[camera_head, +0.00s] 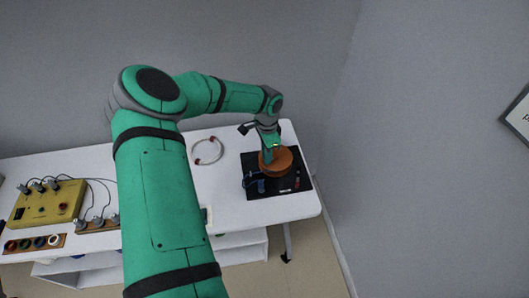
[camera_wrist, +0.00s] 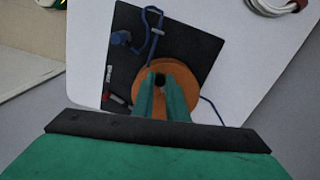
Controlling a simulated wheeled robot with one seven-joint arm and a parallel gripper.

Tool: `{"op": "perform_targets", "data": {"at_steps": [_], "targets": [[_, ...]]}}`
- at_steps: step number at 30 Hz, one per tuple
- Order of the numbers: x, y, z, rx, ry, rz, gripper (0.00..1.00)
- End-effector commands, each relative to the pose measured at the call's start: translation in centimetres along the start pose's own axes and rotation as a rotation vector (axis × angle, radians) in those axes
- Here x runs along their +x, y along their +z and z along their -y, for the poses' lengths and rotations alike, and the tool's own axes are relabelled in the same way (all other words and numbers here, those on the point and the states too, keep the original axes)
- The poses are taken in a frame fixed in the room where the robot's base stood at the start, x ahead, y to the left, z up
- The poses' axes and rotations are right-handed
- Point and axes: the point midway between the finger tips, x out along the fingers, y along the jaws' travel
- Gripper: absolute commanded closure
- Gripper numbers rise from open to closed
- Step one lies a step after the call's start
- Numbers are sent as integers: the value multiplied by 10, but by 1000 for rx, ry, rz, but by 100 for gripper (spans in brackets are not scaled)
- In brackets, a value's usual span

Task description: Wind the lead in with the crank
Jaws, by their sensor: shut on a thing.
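An orange-brown round reel (camera_head: 283,163) sits on a black base plate (camera_head: 292,184) at the right end of the white table. The reel also shows in the wrist view (camera_wrist: 180,72), seen from above. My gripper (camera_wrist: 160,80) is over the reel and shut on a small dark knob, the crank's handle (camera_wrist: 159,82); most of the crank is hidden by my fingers. A blue lead (camera_wrist: 154,38) runs across the plate past a small grey post, with a blue plug-like piece (camera_wrist: 121,38) near the plate's edge. More of the lead shows right of the reel.
A coiled white cable with red ends (camera_head: 207,151) lies left of the plate. A yellow box (camera_head: 45,212) with plugs and dark leads stands at the table's left, beside a wooden strip with coloured rings (camera_head: 34,244). The wall is close behind the table.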

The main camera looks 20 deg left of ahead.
Motion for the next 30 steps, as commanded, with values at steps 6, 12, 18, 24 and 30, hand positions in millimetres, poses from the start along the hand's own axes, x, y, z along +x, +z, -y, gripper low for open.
{"op": "perform_targets", "data": {"at_steps": [6, 12, 18, 24, 30], "targets": [[-1, -7, -6, -185, -6, -6, 100], [-2, -6, -8, -329, -8, -8, 100], [-2, -8, -10, -416, -4, -7, 100], [-2, -10, -13, -455, 0, -5, 100], [-2, -11, -14, -463, 1, -3, 100]]}}
